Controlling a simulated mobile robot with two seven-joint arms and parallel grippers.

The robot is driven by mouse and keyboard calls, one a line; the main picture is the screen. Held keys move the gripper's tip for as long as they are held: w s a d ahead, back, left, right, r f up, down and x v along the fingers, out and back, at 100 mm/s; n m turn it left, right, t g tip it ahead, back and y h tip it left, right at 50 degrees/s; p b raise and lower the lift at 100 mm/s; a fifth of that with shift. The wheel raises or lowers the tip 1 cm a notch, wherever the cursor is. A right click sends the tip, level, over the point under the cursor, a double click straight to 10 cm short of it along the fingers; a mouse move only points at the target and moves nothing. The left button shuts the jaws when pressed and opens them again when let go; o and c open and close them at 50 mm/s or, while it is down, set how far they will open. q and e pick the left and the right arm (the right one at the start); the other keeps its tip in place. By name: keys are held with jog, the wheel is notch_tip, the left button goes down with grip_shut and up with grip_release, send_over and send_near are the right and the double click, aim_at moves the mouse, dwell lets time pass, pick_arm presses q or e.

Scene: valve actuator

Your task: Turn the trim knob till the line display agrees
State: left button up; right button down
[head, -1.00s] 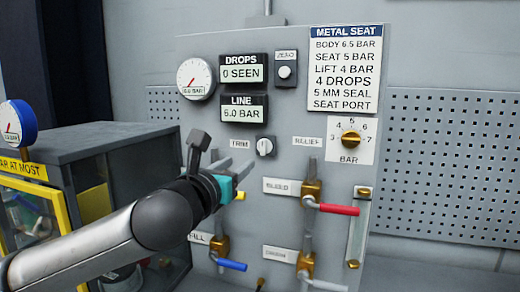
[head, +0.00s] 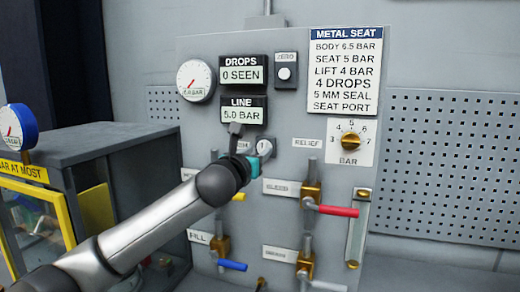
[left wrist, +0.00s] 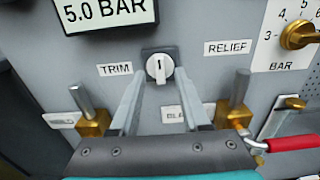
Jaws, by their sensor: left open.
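The trim knob (left wrist: 160,68) is a small white dial on a dark square base, with its mark about upright. In the head view the trim knob (head: 264,147) is partly covered by my left gripper (head: 256,158). In the left wrist view my left gripper (left wrist: 160,80) is open, with a finger low on each side of the knob. I see gaps at both sides and cannot tell how deep the fingertips reach. The line display (head: 242,110) reads 5.0 BAR, and it also shows in the left wrist view (left wrist: 105,13). My right gripper is not in view.
The round gauge (head: 196,80) is at the panel's upper left; its small figure is hard to read. The relief knob (head: 350,140) and red-handled bleed valve (head: 312,197) are to the right. A yellow-framed cabinet (head: 60,205) stands at left.

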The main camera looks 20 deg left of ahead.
aim_at(263, 149)
pick_arm(q)
jog(key=shift+w, duration=1.2)
grip_shut()
